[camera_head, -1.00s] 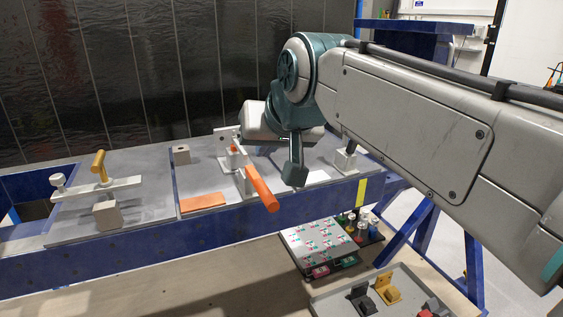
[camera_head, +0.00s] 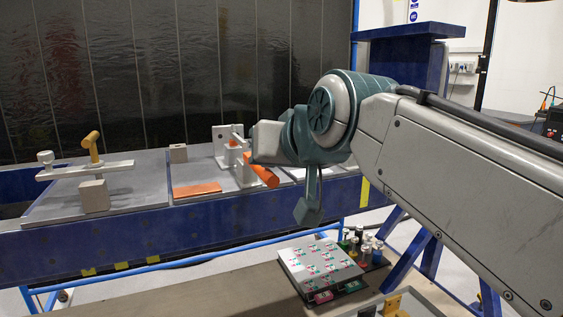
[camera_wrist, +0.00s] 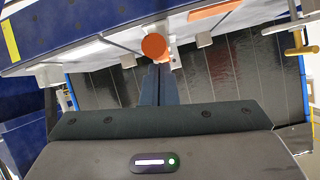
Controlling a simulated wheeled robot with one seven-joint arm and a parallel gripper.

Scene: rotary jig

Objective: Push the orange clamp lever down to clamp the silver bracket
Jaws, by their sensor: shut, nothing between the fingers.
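The orange clamp lever (camera_head: 262,175) sticks out of the fixture toward me and slopes down at its near end. In the wrist view its round orange end (camera_wrist: 153,46) shows just past my fingertips; I cannot tell whether they touch. A pale upright plate with holes (camera_head: 222,146), probably the silver bracket, stands behind the lever, partly hidden by the clamp's pale parts. My gripper (camera_head: 308,212) hangs on the near side and to the right of the lever end. In the wrist view its dark teal fingers (camera_wrist: 158,72) are together, with nothing between them.
A second clamp with a yellow handle (camera_head: 92,145) stands on the left plate. An orange pad (camera_head: 196,189) lies left of the lever. A control box (camera_head: 320,262) and several coloured parts (camera_head: 362,248) sit on the nearer bench, below my gripper. A dark slatted wall (camera_head: 95,70) is behind.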

